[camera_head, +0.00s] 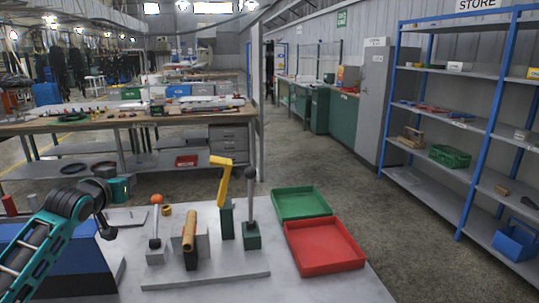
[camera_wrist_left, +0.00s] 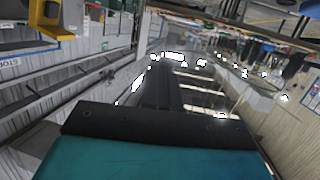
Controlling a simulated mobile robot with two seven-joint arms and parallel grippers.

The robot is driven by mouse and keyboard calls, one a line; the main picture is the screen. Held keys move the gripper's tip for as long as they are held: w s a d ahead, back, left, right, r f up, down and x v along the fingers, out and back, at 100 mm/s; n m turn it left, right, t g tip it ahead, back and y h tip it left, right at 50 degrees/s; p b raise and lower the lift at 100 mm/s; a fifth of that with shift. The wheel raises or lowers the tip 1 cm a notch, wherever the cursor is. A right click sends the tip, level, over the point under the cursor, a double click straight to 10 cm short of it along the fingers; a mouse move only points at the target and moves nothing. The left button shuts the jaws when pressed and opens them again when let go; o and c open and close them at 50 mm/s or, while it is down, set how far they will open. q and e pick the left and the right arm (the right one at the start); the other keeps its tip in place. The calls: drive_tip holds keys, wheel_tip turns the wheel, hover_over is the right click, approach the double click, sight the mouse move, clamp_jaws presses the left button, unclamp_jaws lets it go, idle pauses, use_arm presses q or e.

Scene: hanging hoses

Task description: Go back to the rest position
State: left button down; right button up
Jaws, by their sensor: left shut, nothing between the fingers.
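My left gripper (camera_head: 107,231) shows at the lower left of the head view, at the end of my teal and black arm. It is shut and empty, above the left part of the grey bench top, to the left of the lever fixtures and apart from them. In the left wrist view its dark fingers (camera_wrist_left: 160,88) point away from the teal housing with nothing held between them. My right gripper is in neither view.
Blue-framed shelves (camera_head: 476,130) stand right; aisle floor (camera_head: 330,155) is clear.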

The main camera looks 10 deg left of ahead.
use_arm(q)
drive_tip(key=s+d+f+m+g, duration=0.1)
drive_tip(key=s+d+f+g, duration=0.1)
drive_tip(key=s+d+f, duration=0.3)
drive_tip(key=s+d+f+m+g+h, duration=0.1)
drive_tip(key=s+d+f+g, duration=0.1)
drive_tip(key=s+d+f, duration=0.3)
drive_tip(key=s+d+f+m+g+h, duration=0.1)
drive_tip(key=s+d+f+g, duration=0.1)
drive_tip(key=s+d+f, duration=0.3)
drive_tip(key=shift+s+f, duration=0.2)
drive_tip(key=shift+f, duration=0.55)
drive_tip(key=shift+s+f, duration=0.2)
drive_tip(key=shift+f, duration=0.6)
drive_tip(key=shift+s+f, duration=0.2)
drive_tip(key=shift+f, duration=0.55)
drive_tip(key=s+d+f+g, duration=0.2)
drive_tip(key=s+d+g, duration=0.1)
drive_tip(key=s, duration=0.9)
drive_tip(key=s+d+f+g, duration=0.2)
drive_tip(key=s+d+g, duration=0.1)
drive_tip(key=s, duration=0.9)
drive_tip(key=w+d+f+m+t+h, duration=0.1)
drive_tip(key=w+d+f+t, duration=0.2)
drive_tip(key=w+f+t, duration=0.4)
wheel_tip(320, 180, down, 2)
drive_tip(key=shift+w+f+h, duration=0.1)
drive_tip(key=shift+w+h, duration=0.05)
drive_tip(key=shift+h, duration=0.15)
